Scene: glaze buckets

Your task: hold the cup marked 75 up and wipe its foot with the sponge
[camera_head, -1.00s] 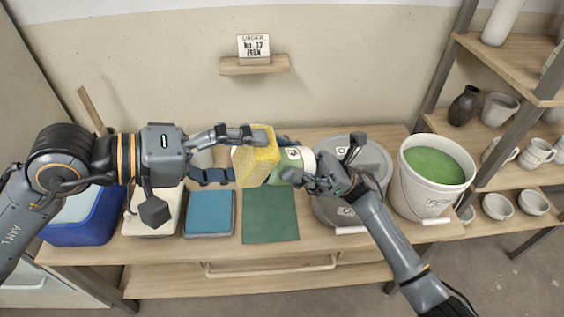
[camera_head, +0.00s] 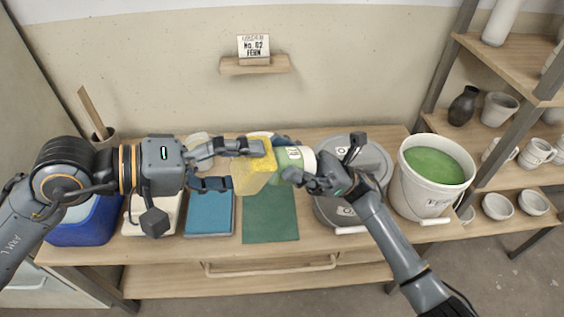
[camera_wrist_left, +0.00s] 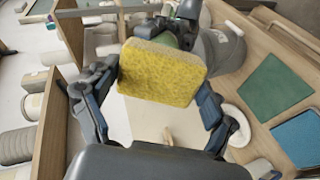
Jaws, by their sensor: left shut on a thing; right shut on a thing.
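My left gripper (camera_head: 229,166) is shut on a yellow sponge (camera_head: 252,168), held above the worktable. The sponge also fills the middle of the left wrist view (camera_wrist_left: 160,72), between the two fingers. My right gripper (camera_head: 310,178) is shut on a green and white cup (camera_head: 289,160), held on its side above the table. Part of a dark mark shows on the cup's pale label, too small to read surely. The sponge is against or very close to the cup's left end. That end is hidden behind the sponge, so contact cannot be told.
A white bucket of green glaze (camera_head: 434,170) and a grey lidded bucket (camera_head: 372,160) stand at right. A green mat (camera_head: 270,222), a blue mat (camera_head: 209,220) and a blue tub (camera_head: 75,230) lie along the table. The wall card (camera_head: 254,46) reads No. 62 FERN.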

